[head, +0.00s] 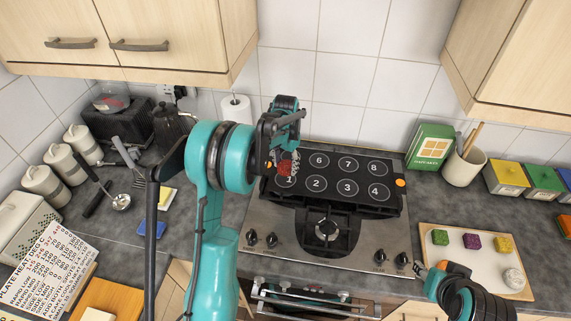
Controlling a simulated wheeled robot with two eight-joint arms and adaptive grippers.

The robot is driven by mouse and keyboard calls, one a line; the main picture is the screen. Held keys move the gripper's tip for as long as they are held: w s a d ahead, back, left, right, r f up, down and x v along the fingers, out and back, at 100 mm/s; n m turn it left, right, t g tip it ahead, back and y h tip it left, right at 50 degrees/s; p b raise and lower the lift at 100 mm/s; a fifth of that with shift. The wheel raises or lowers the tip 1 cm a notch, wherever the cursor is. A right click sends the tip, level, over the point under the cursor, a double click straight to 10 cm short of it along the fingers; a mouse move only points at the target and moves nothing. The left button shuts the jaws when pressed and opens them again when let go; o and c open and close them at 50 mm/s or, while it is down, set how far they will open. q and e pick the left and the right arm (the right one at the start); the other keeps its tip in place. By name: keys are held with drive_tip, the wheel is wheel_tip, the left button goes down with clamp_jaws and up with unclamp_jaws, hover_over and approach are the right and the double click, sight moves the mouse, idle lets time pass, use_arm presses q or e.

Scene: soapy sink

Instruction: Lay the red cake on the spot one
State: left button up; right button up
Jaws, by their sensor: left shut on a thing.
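The red cake (286,168) is at the left end of the black numbered plate (333,209) on the stove. My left gripper (284,159) is shut on it from above. The cake overlaps the upper part of spot one (289,182) in the head view, and the number 1 shows just below it. I cannot tell whether the cake touches the plate or hangs slightly above it. My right gripper (428,268) is at the lower right, beside the pale tray; whether its fingers are open is unclear.
The pale tray (460,272) at the right holds a green cake (440,237), a purple cake (472,241), a yellow cake (503,244) and a white round item (514,279). The plate's other numbered spots look empty. A paper towel roll (236,108) stands behind my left arm.

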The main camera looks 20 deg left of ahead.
sight(285, 179)
use_arm(q)
drive_tip(key=shift+f, duration=0.1)
drive_tip(key=shift+f+b, duration=1.75)
drive_tip(key=shift+f, duration=0.35)
drive_tip(key=shift+f, duration=0.3)
drive_tip(key=o, duration=1.3)
drive_tip(key=shift+c, duration=0.2)
drive_tip(key=shift+r, duration=0.1)
